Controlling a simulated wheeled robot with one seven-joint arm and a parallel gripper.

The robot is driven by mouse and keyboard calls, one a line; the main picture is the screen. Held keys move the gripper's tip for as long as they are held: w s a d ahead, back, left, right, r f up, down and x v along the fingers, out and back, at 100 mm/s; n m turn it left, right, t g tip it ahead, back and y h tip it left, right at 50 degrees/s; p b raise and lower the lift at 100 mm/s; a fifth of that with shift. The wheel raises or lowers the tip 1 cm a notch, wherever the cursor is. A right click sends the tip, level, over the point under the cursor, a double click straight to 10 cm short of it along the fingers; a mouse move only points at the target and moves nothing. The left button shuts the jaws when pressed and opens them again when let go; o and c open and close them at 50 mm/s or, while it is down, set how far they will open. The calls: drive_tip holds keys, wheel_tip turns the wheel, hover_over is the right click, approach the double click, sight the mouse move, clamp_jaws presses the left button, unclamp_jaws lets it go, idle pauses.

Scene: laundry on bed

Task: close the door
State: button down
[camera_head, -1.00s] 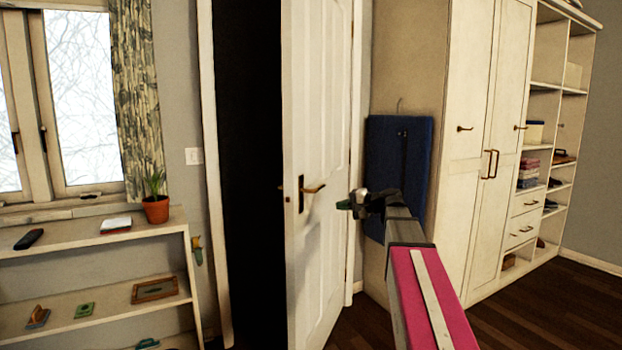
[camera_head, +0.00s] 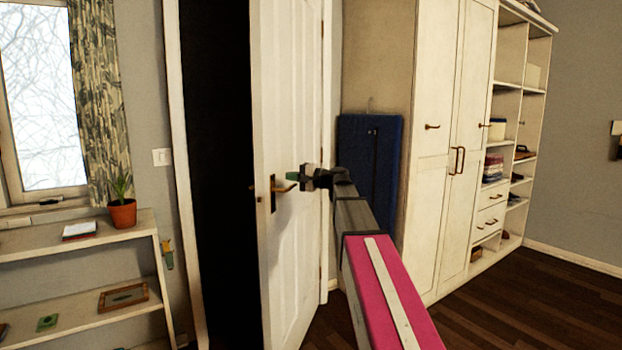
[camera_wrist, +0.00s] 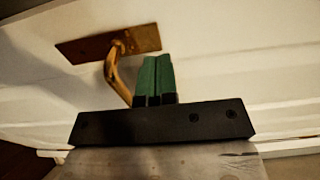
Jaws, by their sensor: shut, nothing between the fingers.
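The white door (camera_head: 296,130) stands partly open, with a dark gap (camera_head: 218,180) between its left edge and the frame. Its brass handle (camera_head: 284,187) sits near that edge, and in the wrist view the handle (camera_wrist: 116,72) curves out from a brass plate. My gripper (camera_head: 306,176) is at handle height beside the handle's free end. In the wrist view its green fingers (camera_wrist: 155,78) are together and empty, just right of the handle, over the door face. I cannot tell whether they touch the door.
A low shelf (camera_head: 90,237) with a potted plant (camera_head: 122,212) stands left of the doorway. A blue hanging item (camera_head: 362,160) and a tall cream wardrobe (camera_head: 445,110) stand right of the door. Dark wooden floor (camera_head: 520,300) is clear in front of the wardrobe.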

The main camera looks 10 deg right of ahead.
sight(271, 175)
drive_tip(key=shift+x, duration=1.85)
